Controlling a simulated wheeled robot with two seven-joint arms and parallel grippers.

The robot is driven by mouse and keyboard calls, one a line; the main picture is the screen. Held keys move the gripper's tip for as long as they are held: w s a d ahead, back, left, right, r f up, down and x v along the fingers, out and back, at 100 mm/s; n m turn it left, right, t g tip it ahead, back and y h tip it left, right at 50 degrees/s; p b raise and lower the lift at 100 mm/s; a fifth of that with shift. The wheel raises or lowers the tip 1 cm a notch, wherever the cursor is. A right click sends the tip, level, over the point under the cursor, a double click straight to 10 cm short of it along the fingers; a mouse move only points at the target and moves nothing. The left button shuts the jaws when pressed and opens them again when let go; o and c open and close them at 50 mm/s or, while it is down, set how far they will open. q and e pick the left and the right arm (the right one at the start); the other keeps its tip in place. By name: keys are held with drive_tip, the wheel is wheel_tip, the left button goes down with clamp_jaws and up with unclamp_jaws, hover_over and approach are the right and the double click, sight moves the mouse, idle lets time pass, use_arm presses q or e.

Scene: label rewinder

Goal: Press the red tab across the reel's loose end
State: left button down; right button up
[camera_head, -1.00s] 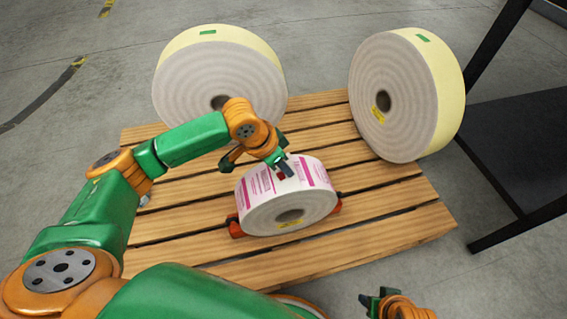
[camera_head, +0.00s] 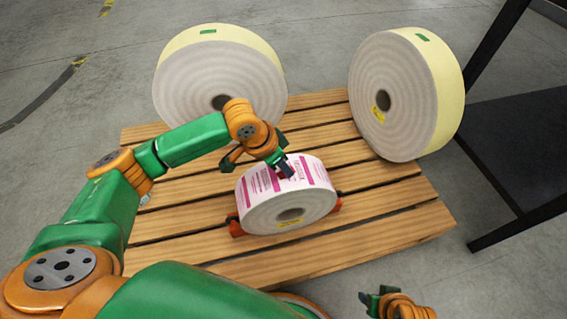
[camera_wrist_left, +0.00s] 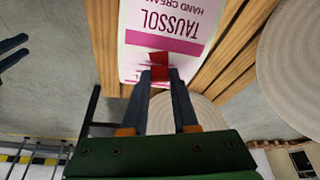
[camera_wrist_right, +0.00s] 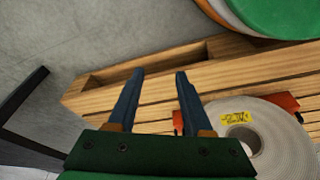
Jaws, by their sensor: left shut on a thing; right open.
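The label reel (camera_head: 287,200), white with pink printing, stands on its rim in a red cradle (camera_head: 236,228) on the wooden pallet. My left gripper (camera_head: 284,170) is at the top of the reel, its fingers shut on the red tab (camera_wrist_left: 159,60). In the left wrist view the tab lies between the fingertips, against or just above the printed label surface (camera_wrist_left: 165,22); whether it touches cannot be told. The reel's loose end is not clearly visible. My right gripper (camera_wrist_right: 158,75) is open and empty, in front of the pallet; the reel's side face shows beyond it (camera_wrist_right: 245,130).
Two large rolls, one at the back left (camera_head: 180,85) and one at the back right (camera_head: 372,110), stand on the pallet (camera_head: 400,224). A dark table (camera_head: 520,150) stands at the right. Concrete floor is clear at the left.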

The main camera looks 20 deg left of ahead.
use_arm(q)
drive_tip(key=shift+s+f, duration=0.1)
drive_tip(key=c, duration=0.6)
unclamp_jaws()
